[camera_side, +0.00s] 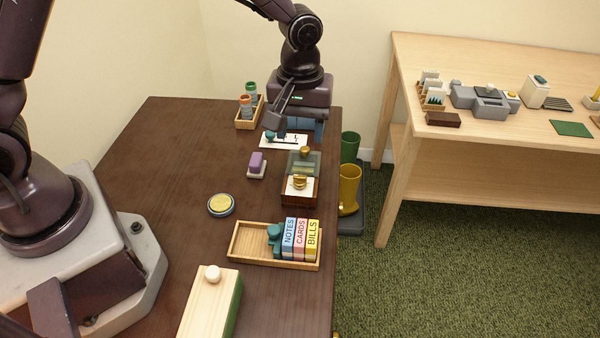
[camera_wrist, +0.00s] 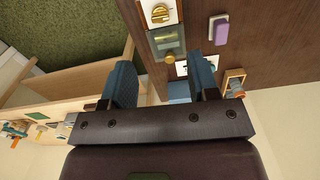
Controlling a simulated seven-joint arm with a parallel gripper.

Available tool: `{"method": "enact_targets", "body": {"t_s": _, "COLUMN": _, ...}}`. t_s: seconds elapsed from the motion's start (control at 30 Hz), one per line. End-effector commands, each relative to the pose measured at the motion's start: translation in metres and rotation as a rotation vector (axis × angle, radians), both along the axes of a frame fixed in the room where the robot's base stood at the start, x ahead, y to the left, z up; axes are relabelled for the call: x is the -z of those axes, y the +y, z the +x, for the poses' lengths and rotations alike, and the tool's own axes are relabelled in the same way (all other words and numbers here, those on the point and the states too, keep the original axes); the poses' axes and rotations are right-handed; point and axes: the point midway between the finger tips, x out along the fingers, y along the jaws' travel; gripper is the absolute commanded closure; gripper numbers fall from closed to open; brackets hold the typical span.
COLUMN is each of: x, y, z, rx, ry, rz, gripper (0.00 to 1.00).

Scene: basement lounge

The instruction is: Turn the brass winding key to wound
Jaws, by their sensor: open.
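The brass winding key (camera_side: 300,182) sits on a white plate on the near part of a dark wooden box (camera_side: 299,197) at the table's right edge. The key also shows at the top of the wrist view (camera_wrist: 160,13). Behind it the box has a grey-green glassy panel (camera_side: 303,163) and a round brass knob (camera_side: 305,152). My gripper (camera_side: 308,125) is beyond the box at the table's far right end, apart from the key. In the wrist view its two blue fingers (camera_wrist: 162,65) are spread with nothing between them that they touch. Any wound marking is too small to read.
A purple block (camera_side: 256,163) stands left of the box. A white board (camera_side: 284,141) with small items lies behind it. A wooden tray (camera_side: 250,245) with labelled blocks lies in front. Green and yellow boots (camera_side: 349,185) stand beyond the right edge. The left tabletop is mostly clear.

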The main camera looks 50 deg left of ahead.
Motion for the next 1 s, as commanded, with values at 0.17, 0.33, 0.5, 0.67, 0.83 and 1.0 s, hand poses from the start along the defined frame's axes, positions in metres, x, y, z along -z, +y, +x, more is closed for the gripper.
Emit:
{"method": "enact_targets", "body": {"t_s": 0.17, "x": 0.037, "y": 0.0, "z": -0.002, "rx": 0.001, "ry": 0.009, "rz": 0.0, "gripper": 0.45}}
{"method": "enact_targets", "body": {"t_s": 0.33, "x": 0.073, "y": 0.0, "z": -0.002, "rx": 0.003, "ry": 0.006, "rz": 0.0, "gripper": 0.45}}
{"method": "enact_targets", "body": {"t_s": 0.5, "x": 0.099, "y": 0.0, "z": -0.001, "rx": 0.002, "ry": 0.004, "rz": -0.001, "gripper": 0.45}}
{"method": "enact_targets", "body": {"t_s": 0.67, "x": 0.111, "y": 0.0, "z": -0.001, "rx": 0.003, "ry": 0.001, "rz": 0.0, "gripper": 0.45}}
{"method": "enact_targets", "body": {"t_s": 0.83, "x": 0.114, "y": 0.0, "z": -0.001, "rx": 0.002, "ry": 0.001, "rz": -0.001, "gripper": 0.45}}
{"method": "enact_targets", "body": {"t_s": 1.0, "x": 0.114, "y": 0.0, "z": -0.001, "rx": 0.002, "ry": 0.001, "rz": -0.001, "gripper": 0.48}}
